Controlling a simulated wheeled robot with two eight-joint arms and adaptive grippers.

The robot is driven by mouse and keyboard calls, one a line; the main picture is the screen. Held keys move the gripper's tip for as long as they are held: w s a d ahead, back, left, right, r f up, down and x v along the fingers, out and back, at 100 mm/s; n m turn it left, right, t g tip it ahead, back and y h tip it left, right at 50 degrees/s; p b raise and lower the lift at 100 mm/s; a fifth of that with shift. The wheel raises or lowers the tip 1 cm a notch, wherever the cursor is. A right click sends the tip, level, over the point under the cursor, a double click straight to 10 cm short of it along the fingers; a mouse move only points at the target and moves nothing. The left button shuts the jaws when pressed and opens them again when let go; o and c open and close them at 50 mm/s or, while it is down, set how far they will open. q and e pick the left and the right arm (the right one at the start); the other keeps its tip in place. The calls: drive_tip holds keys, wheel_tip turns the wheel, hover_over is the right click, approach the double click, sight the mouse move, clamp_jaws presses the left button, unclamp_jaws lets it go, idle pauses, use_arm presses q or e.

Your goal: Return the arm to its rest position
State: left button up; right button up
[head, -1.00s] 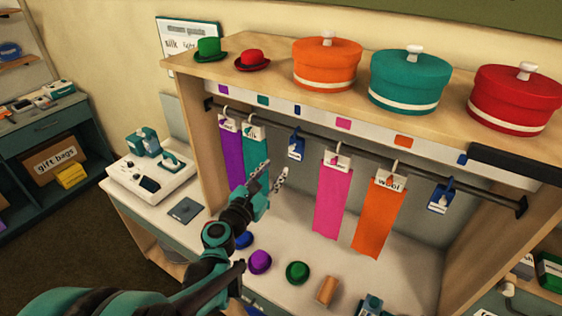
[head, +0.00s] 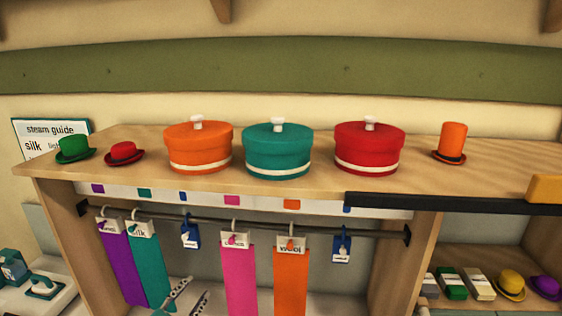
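My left gripper (head: 186,297) shows at the bottom edge of the head view, in front of the rack. Its two fingers are apart with nothing visible between them. The rest of the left arm is below the picture. My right gripper is not in the picture. Behind the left gripper, a teal cloth (head: 151,270), a purple cloth (head: 122,268), a pink cloth (head: 239,280) and an orange cloth (head: 290,282) hang from the rail (head: 262,226).
On the shelf top (head: 300,190) stand orange (head: 198,150), teal (head: 277,155) and red (head: 369,150) round boxes. Small green (head: 74,149), red (head: 123,152) and orange (head: 451,140) hats stand beside them. A black bar (head: 450,204) runs along the front edge at right. Blue tags (head: 341,245) hang on the rail.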

use_arm(q)
drive_tip(key=s+d+f+m+g+h+b, duration=0.1)
drive_tip(key=s+d+f+m+g+b, duration=0.35)
drive_tip(key=d+f+m, duration=0.5)
drive_tip(key=s+a+f+m+g+y+b, duration=0.3)
drive_tip(key=s+f+m, duration=0.7)
drive_tip(key=m, duration=0.6)
drive_tip(key=f+g+b, duration=0.1)
drive_tip(key=b, duration=0.1)
drive_tip(key=shift+s+a+m+y+b, duration=0.15)
drive_tip(key=shift+m+y+b, duration=0.15)
drive_tip(key=shift+m, duration=0.05)
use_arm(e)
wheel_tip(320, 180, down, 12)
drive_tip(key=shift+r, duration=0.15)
